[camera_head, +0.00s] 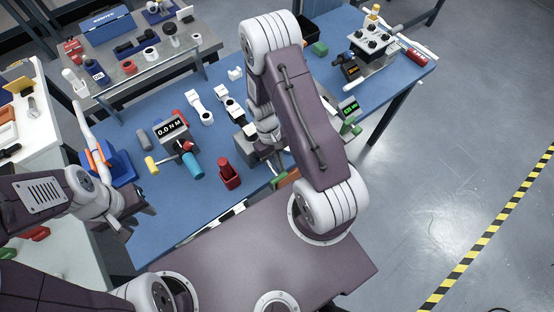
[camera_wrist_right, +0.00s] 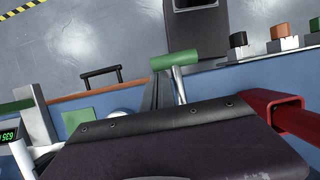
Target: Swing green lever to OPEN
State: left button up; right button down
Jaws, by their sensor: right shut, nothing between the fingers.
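The green lever's handle (camera_wrist_right: 176,60) is a short green bar on a slim grey stem in the right wrist view, near the bench edge. A green piece in the head view (camera_head: 276,183), beside the right arm at the bench's front edge, looks like the same handle. My right gripper (camera_wrist_right: 157,92) is shut and empty, close beside the stem; I cannot tell if it touches. In the head view my right arm largely hides its fingers. My left gripper (camera_head: 138,222) appears open and empty over the left front of the bench. No OPEN mark is readable.
A red holder (camera_head: 228,175) stands on the blue bench left of my right gripper; a red frame (camera_wrist_right: 285,112) shows close in the wrist view. A torque display (camera_head: 172,126) stands further left. A small green-lit display (camera_head: 348,107) stands to the right. The floor at right is clear.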

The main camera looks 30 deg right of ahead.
jog(key=shift+s+r+g+p, duration=0.1)
jog(key=shift+r+g+p, duration=0.35)
jog(key=shift+g, duration=0.55)
jog(key=shift+r, duration=0.3)
jog(key=shift+r+p, duration=0.1)
jog(key=shift+p, duration=0.2)
jog(key=shift+r, duration=0.1)
jog(key=shift+r+p, duration=0.8)
